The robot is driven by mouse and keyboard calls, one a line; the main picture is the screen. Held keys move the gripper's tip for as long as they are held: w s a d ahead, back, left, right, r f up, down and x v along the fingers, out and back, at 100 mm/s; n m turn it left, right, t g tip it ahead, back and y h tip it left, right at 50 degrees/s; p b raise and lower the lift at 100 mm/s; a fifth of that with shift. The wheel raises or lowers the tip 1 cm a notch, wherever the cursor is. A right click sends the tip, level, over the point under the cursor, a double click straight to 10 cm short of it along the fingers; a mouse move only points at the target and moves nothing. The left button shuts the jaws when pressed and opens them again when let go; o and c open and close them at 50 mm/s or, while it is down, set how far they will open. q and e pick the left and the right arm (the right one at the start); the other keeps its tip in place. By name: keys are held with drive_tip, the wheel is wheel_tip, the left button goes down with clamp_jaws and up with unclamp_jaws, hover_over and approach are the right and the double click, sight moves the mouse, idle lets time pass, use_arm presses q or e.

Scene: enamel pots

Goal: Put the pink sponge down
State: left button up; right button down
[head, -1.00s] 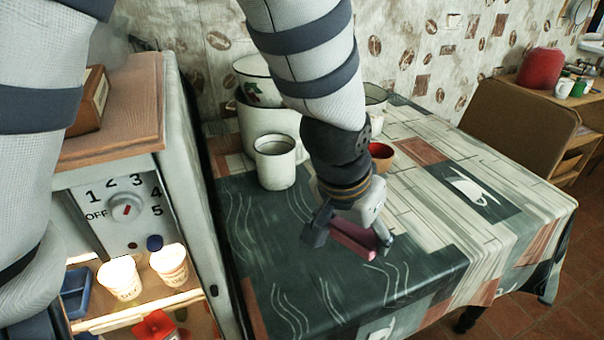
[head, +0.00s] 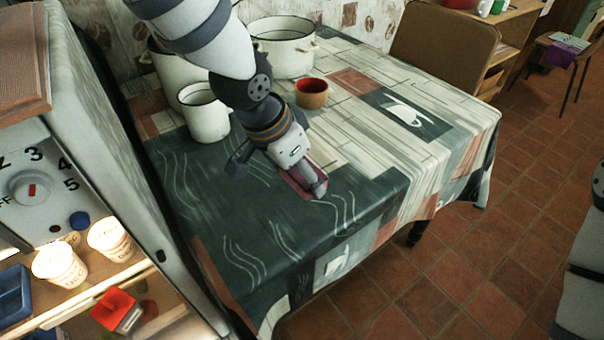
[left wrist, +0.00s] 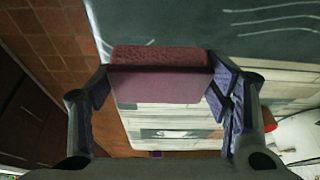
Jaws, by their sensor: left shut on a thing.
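My left gripper (head: 278,176) is shut on the pink sponge (head: 299,184), over the dark green part of the tablecloth on the table (head: 390,195). In the left wrist view the sponge (left wrist: 158,85) spans the gap between the two fingers, with the patterned cloth behind it. I cannot tell whether the sponge touches the table. In the head view the gripper hides part of the sponge. My right gripper is not in view.
A white enamel mug (head: 204,112), a large white pot (head: 281,47) and a red-brown bowl (head: 311,94) stand behind the gripper. A chair (head: 443,45) is at the far side. A lit cabinet with cups (head: 60,266) stands left. The near cloth is clear.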

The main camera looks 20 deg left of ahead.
sight(297, 183)
use_arm(q)
drive_tip(key=shift+w+a+f, duration=0.15)
drive_tip(key=shift+w+f, duration=0.2)
drive_tip(key=shift+f, duration=0.25)
drive_tip(key=shift+w+a+f, duration=0.1)
drive_tip(key=shift+w+f, duration=0.2)
drive_tip(key=shift+f, duration=0.25)
drive_tip(key=shift+w+a+f+b, duration=0.1)
drive_tip(key=shift+w+f+b, duration=0.1)
drive_tip(key=shift+f, duration=0.75)
drive_tip(key=shift+w+a+f+b, duration=0.1)
drive_tip(key=shift+f+b, duration=0.1)
drive_tip(key=shift+f, duration=0.75)
drive_tip(key=o, duration=1.5)
drive_tip(key=shift+c, duration=0.2)
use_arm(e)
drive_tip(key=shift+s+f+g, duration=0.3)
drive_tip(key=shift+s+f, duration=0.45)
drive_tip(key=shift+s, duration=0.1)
use_arm(q)
drive_tip(key=shift+r, duration=0.4)
drive_tip(key=p+v, duration=0.2)
drive_tip(key=v, duration=0.9)
drive_tip(key=shift+s+r, duration=0.15)
drive_tip(key=shift+r, duration=0.1)
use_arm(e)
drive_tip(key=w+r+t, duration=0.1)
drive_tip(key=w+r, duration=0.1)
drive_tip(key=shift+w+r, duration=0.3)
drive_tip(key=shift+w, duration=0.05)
